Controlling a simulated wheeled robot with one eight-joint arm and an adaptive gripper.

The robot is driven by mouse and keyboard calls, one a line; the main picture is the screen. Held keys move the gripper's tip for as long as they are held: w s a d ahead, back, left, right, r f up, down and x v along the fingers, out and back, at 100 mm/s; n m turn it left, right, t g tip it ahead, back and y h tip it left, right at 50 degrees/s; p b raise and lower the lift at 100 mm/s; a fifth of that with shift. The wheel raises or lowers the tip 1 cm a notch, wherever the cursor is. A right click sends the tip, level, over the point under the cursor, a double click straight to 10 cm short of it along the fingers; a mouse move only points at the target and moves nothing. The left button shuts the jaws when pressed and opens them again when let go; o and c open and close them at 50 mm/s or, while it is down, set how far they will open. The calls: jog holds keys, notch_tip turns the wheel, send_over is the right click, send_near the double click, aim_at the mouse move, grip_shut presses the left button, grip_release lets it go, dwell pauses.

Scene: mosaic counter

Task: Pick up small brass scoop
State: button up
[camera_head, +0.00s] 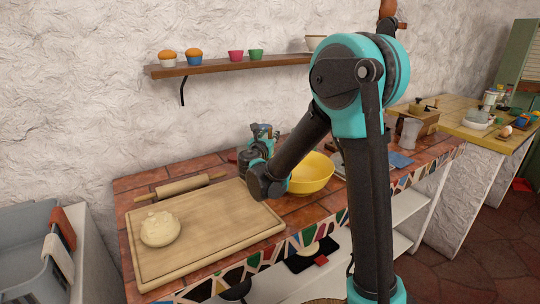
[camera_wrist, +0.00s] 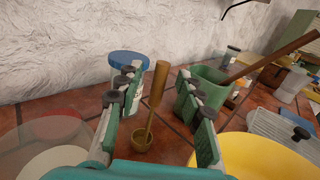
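The small brass scoop stands between my fingers in the wrist view, with its brass-coloured handle (camera_wrist: 158,88) upright and slightly tilted and its small round cup (camera_wrist: 142,139) low on the red tiles. My gripper (camera_wrist: 157,78) is open, with one finger on each side of the scoop and a visible gap to each. I cannot make out the scoop in the head view.
A yellow bowl (camera_head: 312,175) stands close to my gripper. In the wrist view a green container (camera_wrist: 208,88) holding a long wooden handle is just right, and a blue-lidded jar (camera_wrist: 128,58) is behind. A wooden board (camera_head: 210,222) with dough (camera_head: 160,229) and a rolling pin (camera_head: 182,186) lie left.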

jog(key=shift+w+d, duration=0.1)
jog(key=shift+w, duration=0.5)
jog(key=shift+c, duration=0.2)
grip_shut()
jog(key=shift+r, duration=0.15)
